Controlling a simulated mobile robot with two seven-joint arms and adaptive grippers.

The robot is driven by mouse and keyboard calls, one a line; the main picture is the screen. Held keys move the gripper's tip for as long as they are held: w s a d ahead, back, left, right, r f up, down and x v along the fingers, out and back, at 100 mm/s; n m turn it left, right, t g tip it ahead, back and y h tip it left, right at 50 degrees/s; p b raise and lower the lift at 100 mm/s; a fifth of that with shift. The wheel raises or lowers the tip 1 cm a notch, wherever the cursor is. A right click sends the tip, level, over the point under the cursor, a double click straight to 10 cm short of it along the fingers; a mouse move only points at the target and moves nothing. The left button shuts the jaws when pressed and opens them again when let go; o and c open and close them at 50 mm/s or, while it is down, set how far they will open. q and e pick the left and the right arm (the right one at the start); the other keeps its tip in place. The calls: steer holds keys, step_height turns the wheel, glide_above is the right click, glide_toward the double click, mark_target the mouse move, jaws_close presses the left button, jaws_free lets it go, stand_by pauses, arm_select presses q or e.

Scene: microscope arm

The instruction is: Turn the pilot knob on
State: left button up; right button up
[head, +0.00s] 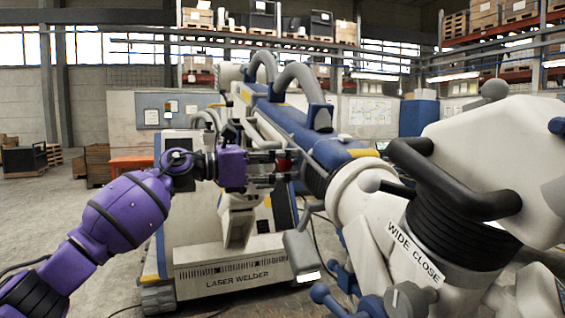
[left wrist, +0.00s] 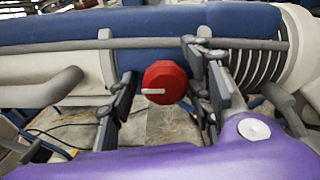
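The pilot knob (left wrist: 167,76) is a red faceted knob with a white pointer mark lying about level toward the left in the left wrist view. It sits by the blue and white arm of the machine (left wrist: 225,22). My left gripper (head: 270,163) reaches in from the left on my purple arm. In the left wrist view its dark fingers are apart, one on each side of the knob, with a visible gap on the left. My right gripper is out of view.
A grey rail (left wrist: 70,45) runs along the machine arm above the knob. A white housing with a "WIDE CLOSE" label (head: 412,254) and black handles fills the right of the head view. The base labelled "LASER WELDER" (head: 238,276) stands below. Open floor lies at left.

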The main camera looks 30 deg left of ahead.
arm_select(q)
steer(key=c, duration=1)
steer(key=shift+s+r+n+p, duration=0.1)
steer(key=shift+r+n+p, duration=0.3)
steer(key=shift+n+p, duration=0.2)
steer(key=shift+c, duration=0.2)
steer(key=shift+n, duration=0.3)
steer(key=shift+a+f, duration=0.1)
steer(key=shift+f, duration=0.2)
steer(key=o, duration=0.8)
steer(key=shift+o, duration=1.4)
steer(key=shift+w, duration=0.2)
steer(key=shift+w+f, duration=0.1)
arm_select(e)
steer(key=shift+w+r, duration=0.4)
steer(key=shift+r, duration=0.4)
